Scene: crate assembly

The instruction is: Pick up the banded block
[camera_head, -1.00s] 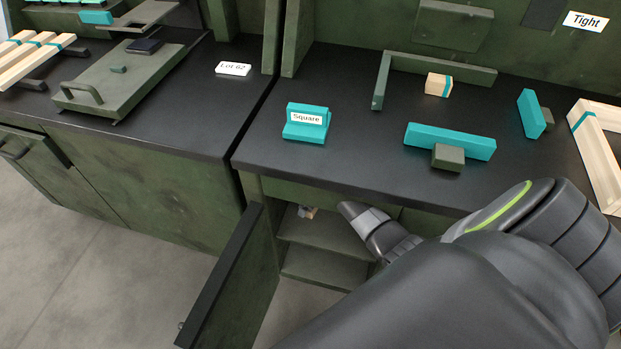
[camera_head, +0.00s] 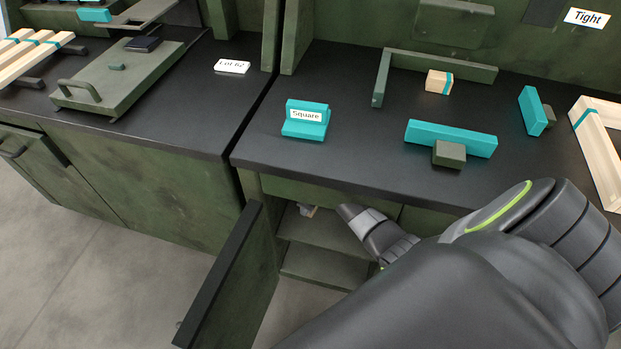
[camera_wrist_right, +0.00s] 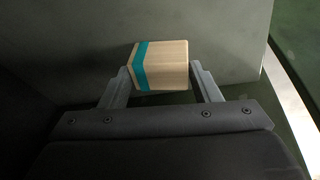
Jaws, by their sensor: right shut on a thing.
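In the right wrist view a pale wooden block (camera_wrist_right: 168,66) with a teal band sits between the two fingers of my right gripper (camera_wrist_right: 161,76), which is shut on it. In the head view my right arm reaches down to the open cupboard under the right-hand counter. A small greyish shape (camera_head: 307,210) shows inside the cupboard, too small to tell gripper from block. Another wooden block with a teal band (camera_head: 439,82) stands on the counter by the green corner fence. My left gripper is not in view.
The cupboard door (camera_head: 228,275) hangs open on the left, and a shelf (camera_head: 320,235) lies inside. On the counter (camera_head: 360,150) are a teal "Square" sign holder (camera_head: 305,122), a teal bar (camera_head: 450,138) against a green block, and a wooden frame (camera_head: 598,150) at right.

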